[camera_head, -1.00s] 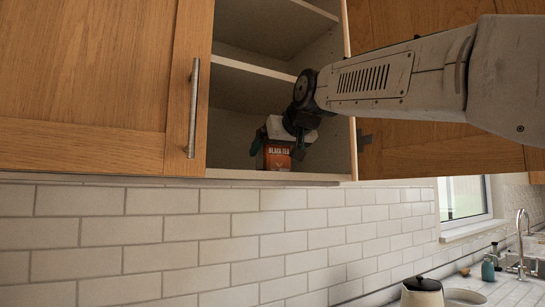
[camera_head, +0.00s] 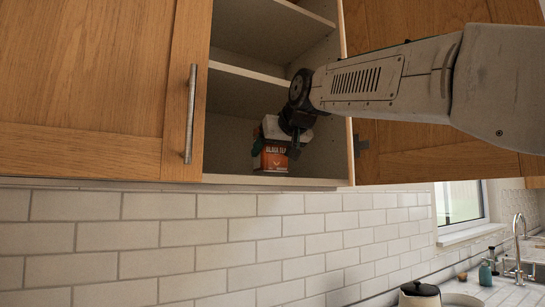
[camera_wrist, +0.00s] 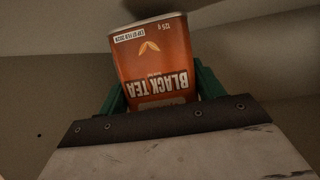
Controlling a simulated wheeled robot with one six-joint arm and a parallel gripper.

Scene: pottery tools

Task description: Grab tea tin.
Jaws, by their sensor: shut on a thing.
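The tea tin (camera_head: 273,159) is orange-red with "BLACK TEA" lettering. It is on the bottom level of the open wall cabinet, near the front edge; I cannot tell whether it touches the shelf. In the wrist view the tin (camera_wrist: 153,65) appears upside down, its label facing the camera. My gripper (camera_head: 274,146) reaches in from the right and is shut on the tin. Its green fingers (camera_wrist: 160,95) show on both sides of the tin. The tin's back is hidden.
The cabinet's lower shelf (camera_head: 240,178) looks otherwise bare, with a shelf board (camera_head: 250,73) above. A kettle (camera_head: 419,294), a soap bottle (camera_head: 485,273) and a tap (camera_head: 519,240) are below right.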

